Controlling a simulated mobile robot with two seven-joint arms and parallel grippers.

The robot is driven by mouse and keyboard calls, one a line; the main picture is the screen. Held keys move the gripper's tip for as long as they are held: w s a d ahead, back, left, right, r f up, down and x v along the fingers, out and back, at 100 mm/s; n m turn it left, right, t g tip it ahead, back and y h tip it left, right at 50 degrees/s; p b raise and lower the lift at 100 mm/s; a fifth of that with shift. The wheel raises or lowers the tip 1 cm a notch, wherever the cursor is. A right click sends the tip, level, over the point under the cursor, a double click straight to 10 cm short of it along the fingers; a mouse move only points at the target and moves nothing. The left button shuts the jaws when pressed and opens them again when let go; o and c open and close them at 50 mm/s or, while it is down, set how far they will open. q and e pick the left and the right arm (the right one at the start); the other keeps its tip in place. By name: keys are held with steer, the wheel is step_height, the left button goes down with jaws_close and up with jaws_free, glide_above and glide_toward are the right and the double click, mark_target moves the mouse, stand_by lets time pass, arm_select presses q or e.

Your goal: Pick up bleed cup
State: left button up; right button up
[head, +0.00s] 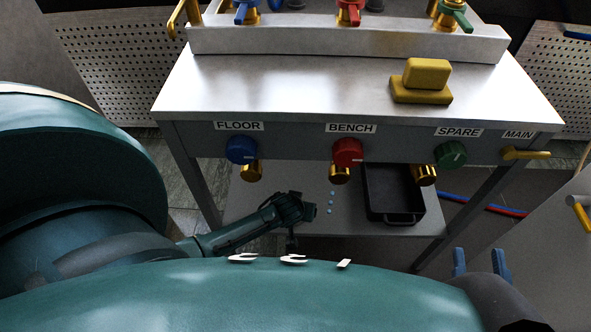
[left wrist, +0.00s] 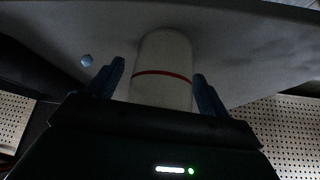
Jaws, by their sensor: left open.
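The white cup with a thin red band (left wrist: 163,62) stands between the two blue fingers of my left gripper (left wrist: 158,88) in the left wrist view. The fingers are apart, with a gap on at least the left side. In the head view the end of my left arm reaches over the lower shelf below the bench; its fingertips do not show clearly there, and I cannot make out the cup. My right gripper (head: 480,262) shows two blue fingers apart with nothing between them, at the lower right.
The lower shelf (head: 257,197) holds a black tray (head: 375,210) and small blue drops (head: 330,210). Above it are FLOOR (head: 241,150), BENCH (head: 347,152) and SPARE (head: 450,154) knobs with brass outlets. A yellow block (head: 424,75) lies on the bench top (head: 290,85).

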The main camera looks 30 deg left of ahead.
arm_select(q)
steer(key=shift+c, duration=0.2)
steer(key=c, duration=1)
steer(key=shift+r, duration=0.1)
